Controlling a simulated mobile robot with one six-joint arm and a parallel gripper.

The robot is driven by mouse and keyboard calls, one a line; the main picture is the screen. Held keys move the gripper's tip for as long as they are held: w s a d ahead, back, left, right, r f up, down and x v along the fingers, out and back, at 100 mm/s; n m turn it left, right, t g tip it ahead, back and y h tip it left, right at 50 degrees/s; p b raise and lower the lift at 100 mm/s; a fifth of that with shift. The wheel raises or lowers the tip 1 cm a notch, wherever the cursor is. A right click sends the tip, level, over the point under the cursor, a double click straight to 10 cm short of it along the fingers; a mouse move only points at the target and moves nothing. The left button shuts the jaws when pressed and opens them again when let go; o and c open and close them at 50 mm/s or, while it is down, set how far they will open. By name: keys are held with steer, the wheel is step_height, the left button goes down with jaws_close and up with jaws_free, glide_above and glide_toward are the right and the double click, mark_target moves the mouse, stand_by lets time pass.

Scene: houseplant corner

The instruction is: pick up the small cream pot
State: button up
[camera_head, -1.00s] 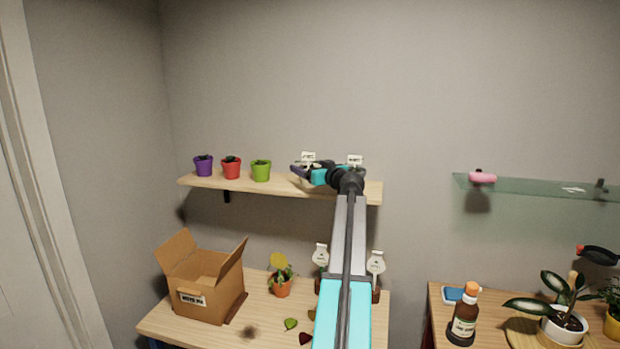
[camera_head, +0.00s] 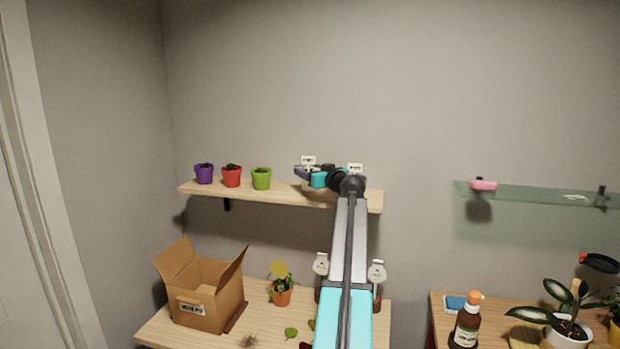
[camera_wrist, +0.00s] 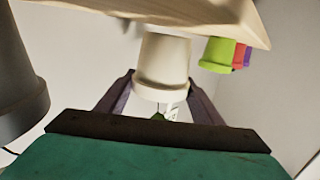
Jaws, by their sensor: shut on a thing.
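The small cream pot (camera_wrist: 163,62) sits between the two dark fingers of my gripper (camera_wrist: 160,84) in the wrist view, which shows it upside down. My gripper is shut on the pot near its rim. A white tag and a bit of green show at its mouth. In the head view my gripper (camera_head: 309,175) is at the right part of the wooden shelf (camera_head: 265,193), and it hides most of the pot. The pot's white tag (camera_head: 308,160) stands above it. The pot looks slightly raised; any gap under it is hard to see.
A grey pot (camera_wrist: 18,85) stands close beside the cream one. A green pot (camera_head: 261,179), a red pot (camera_head: 232,177) and a purple pot (camera_head: 204,174) stand left on the shelf. Below are an open cardboard box (camera_head: 205,295) and a potted plant (camera_head: 281,295).

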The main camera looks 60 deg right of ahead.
step_height(320, 180, up, 8)
steer(key=b, duration=0.3)
steer(key=shift+r, duration=0.25)
